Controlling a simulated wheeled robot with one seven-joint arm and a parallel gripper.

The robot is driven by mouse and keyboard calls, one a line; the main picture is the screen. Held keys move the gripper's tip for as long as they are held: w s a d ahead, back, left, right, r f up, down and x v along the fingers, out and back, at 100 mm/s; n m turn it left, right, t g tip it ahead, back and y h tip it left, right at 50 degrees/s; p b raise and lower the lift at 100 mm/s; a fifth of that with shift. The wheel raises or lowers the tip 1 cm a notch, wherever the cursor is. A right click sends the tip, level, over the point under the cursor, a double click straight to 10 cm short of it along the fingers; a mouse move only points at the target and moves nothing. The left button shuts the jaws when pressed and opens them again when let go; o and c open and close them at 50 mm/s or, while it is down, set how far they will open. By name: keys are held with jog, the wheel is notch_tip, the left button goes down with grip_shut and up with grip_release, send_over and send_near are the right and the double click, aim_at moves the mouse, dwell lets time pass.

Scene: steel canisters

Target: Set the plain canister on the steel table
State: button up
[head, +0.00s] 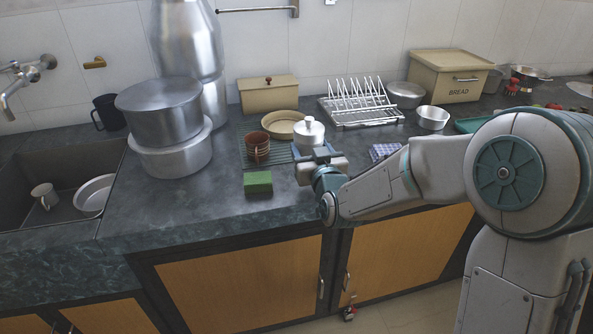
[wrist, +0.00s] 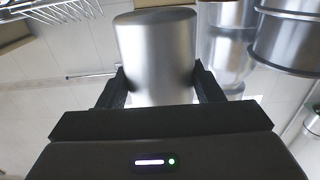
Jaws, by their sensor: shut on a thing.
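A steel canister (head: 309,136) with a rounded knob on its lid shows in the head view, upright just beyond my gripper (head: 320,158). In the wrist view a smooth, plain steel canister (wrist: 157,55) fills the space between the two dark fingers of my gripper (wrist: 160,88), which is shut on it. The wrist picture looks upside down, and the canister's lid does not show there. I cannot tell whether its base touches the counter. No steel table can be made out in either view.
The dark counter (head: 215,215) is bare at its front left. A green sponge (head: 258,183), brown cups (head: 257,147) and a tan bowl (head: 282,124) are near the canister. Large steel pots (head: 160,112) stand left, a dish rack (head: 360,103) behind, and a bread box (head: 452,76) at right.

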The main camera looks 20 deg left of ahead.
jog(key=a+f, duration=0.1)
jog(key=a, duration=0.1)
jog(key=a+f, duration=0.1)
jog(key=shift+a+f, duration=0.15)
jog(key=shift+a, duration=0.2)
jog(key=shift+f, duration=1.85)
jog(key=shift+b, duration=0.3)
jog(key=shift+f+b, duration=0.25)
jog(key=shift+b, duration=0.05)
jog(key=o, duration=1.1)
jog(key=shift+d+r, duration=0.1)
jog(key=shift+r+p, duration=0.2)
jog(key=shift+p, duration=0.2)
jog(key=v, duration=1.2)
jog(key=shift+f+b, duration=0.1)
jog(key=shift+b, duration=0.25)
